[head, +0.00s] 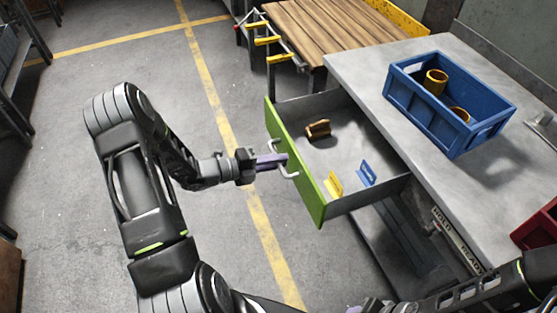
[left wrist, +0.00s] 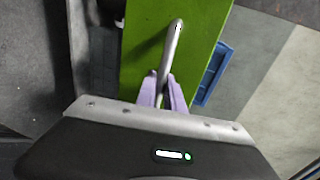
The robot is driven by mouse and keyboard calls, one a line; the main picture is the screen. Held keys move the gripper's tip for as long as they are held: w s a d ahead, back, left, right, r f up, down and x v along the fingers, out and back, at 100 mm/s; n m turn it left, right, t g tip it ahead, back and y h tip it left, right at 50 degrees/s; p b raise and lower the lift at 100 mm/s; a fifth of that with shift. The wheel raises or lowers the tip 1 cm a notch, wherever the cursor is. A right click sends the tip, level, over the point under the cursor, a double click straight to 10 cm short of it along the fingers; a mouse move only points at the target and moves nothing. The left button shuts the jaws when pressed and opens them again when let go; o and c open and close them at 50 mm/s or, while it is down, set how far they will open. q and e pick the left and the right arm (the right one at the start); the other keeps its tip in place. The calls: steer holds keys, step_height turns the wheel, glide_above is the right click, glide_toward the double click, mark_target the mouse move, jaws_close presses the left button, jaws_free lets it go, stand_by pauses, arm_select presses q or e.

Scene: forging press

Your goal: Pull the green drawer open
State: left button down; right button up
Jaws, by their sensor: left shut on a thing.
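The green drawer (head: 309,190) stands pulled out from under the grey worktop, and its grey inside shows. Its pale bar handle (head: 289,174) is on the green front. My left gripper (head: 275,160) is at the handle with its purple fingers shut on it. In the left wrist view the handle (left wrist: 172,50) runs between the fingers of the left gripper (left wrist: 163,88), against the green front (left wrist: 145,35). My right gripper (head: 366,307) shows only in part at the bottom edge, and its fingers cannot be made out.
The drawer holds a brown piece (head: 318,129), a yellow piece (head: 334,184) and a blue piece (head: 367,173). A blue crate (head: 425,112) with brass-coloured rings stands on the worktop (head: 365,62). A red bin (head: 538,228) is at the right edge. The floor left of the drawer is clear.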

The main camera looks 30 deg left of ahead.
arm_select(q)
steer(key=c, duration=1.7)
jaws_free()
steer(key=v, duration=0.7)
steer(key=shift+s+a, duration=0.25)
steer(key=shift+s, duration=0.05)
